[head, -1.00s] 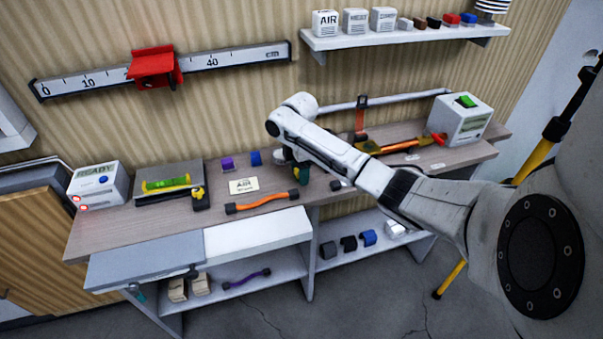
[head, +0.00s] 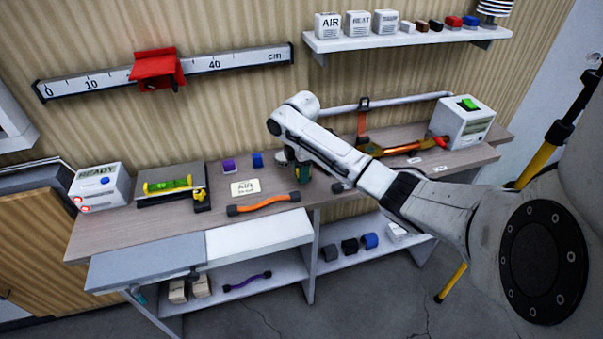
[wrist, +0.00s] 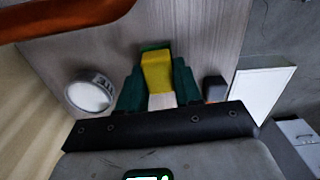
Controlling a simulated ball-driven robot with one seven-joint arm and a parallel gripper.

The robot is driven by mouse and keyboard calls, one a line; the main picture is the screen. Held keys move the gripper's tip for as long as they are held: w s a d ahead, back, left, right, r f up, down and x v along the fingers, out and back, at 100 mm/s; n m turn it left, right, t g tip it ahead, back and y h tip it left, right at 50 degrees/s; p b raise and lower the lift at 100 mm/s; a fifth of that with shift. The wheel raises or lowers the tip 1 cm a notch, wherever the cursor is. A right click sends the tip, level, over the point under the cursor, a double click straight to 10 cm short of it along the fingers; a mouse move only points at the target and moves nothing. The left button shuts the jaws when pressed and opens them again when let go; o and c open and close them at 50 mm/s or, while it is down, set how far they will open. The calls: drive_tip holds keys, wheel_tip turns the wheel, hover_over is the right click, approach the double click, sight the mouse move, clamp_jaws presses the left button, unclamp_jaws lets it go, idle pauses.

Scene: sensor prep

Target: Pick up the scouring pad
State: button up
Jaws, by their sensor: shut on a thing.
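The scouring pad (wrist: 157,73) shows in the wrist view as a yellow block with a green edge at its far end. My gripper (wrist: 158,88) has a dark green finger on each side of it and is shut on it. In the head view my gripper (head: 303,173) is low over the back middle of the workbench, partly behind my own arm. The pad cannot be made out there. I cannot tell whether it touches the bench top.
The workbench (head: 140,228) holds an orange-handled bar (head: 263,204), a small card (head: 245,188) and a level (head: 168,184) to the left. In the wrist view a round white-faced thing (wrist: 90,93) is left of the fingers, and a dark block (wrist: 215,88) is close on the right.

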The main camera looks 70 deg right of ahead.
wheel_tip(320, 180, up, 2)
drive_tip(key=shift+a+r+b, duration=0.1)
drive_tip(key=shift+r+b, duration=0.15)
drive_tip(key=shift+b, duration=0.05)
drive_tip(key=s+a+r+p, duration=0.6)
drive_tip(key=s+a+r, duration=0.3)
drive_tip(key=s, duration=0.1)
drive_tip(key=shift+s+a+r, duration=0.15)
drive_tip(key=shift+a+r, duration=0.05)
drive_tip(key=shift+r, duration=0.15)
